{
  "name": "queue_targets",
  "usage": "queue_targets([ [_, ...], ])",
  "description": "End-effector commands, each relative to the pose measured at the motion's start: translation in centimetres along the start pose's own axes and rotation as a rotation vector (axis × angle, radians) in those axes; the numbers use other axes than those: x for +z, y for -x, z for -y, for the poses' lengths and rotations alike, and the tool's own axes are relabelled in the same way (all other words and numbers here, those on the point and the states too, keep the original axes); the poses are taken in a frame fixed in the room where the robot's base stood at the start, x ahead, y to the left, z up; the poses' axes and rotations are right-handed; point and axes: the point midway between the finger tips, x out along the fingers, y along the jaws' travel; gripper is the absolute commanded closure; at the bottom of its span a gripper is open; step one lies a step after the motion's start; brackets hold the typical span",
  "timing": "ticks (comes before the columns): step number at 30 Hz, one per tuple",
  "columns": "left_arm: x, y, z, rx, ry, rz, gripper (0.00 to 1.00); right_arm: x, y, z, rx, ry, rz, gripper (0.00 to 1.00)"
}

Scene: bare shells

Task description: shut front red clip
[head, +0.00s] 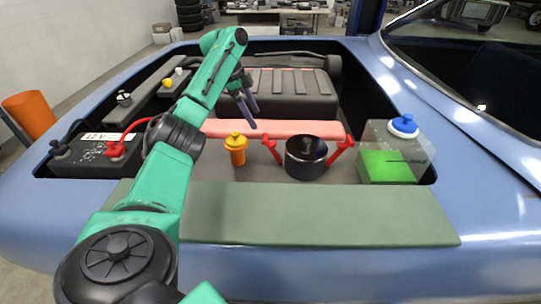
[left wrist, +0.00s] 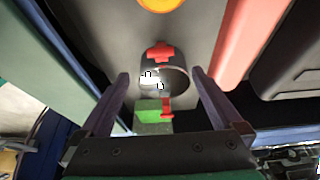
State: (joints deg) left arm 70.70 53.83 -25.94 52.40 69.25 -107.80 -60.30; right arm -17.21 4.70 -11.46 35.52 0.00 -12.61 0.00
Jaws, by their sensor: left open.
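A black round canister (head: 306,157) stands in the engine bay. One red clip (head: 270,147) slants up and outward on its left side, and another red clip (head: 341,151) does the same on its right. In the left wrist view the canister (left wrist: 163,75) shows between the fingers, farther off, with one red clip (left wrist: 160,52) on its orange-cap side and the other (left wrist: 167,108) by the green tank. My left gripper (head: 256,118) is open and empty, above and behind the canister's left, apart from both clips. My right gripper is not in view.
An orange-capped bottle (head: 236,150) stands left of the canister. A clear tank with green fluid (head: 388,165) stands right. A pink bar (head: 272,128) runs behind, a green-grey panel (head: 310,215) in front. A battery (head: 95,155) is at far left.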

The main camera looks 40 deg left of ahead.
Motion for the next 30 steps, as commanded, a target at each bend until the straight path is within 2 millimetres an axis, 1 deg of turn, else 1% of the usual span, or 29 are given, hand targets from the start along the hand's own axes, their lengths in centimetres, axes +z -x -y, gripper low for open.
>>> queue_targets([
  [1, 0.6, -1.4, 0.0, -0.001, 0.0, -0.003, 0.0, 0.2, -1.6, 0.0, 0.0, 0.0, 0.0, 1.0],
  [5, 0.5, -2.0, 0.0, 0.0, 0.0, -0.002, 0.0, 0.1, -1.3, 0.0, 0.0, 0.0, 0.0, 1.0],
  [7, 0.5, -3.1, 0.0, 0.001, -0.001, 0.001, 0.0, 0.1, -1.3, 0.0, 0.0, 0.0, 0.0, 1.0],
  [18, 0.3, -12.5, -0.1, 0.003, 0.001, -0.002, 0.0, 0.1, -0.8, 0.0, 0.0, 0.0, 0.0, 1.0],
  [21, 0.3, -14.3, 0.0, 0.002, 0.0, -0.003, 0.0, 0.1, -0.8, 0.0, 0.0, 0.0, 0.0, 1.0],
  [24, 0.4, -15.2, 0.0, 0.0, 0.0, -0.002, 0.0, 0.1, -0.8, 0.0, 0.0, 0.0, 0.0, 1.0],
  [30, 0.4, -15.5, 0.0, -0.002, 0.0, -0.002, 0.0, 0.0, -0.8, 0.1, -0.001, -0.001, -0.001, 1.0],
])
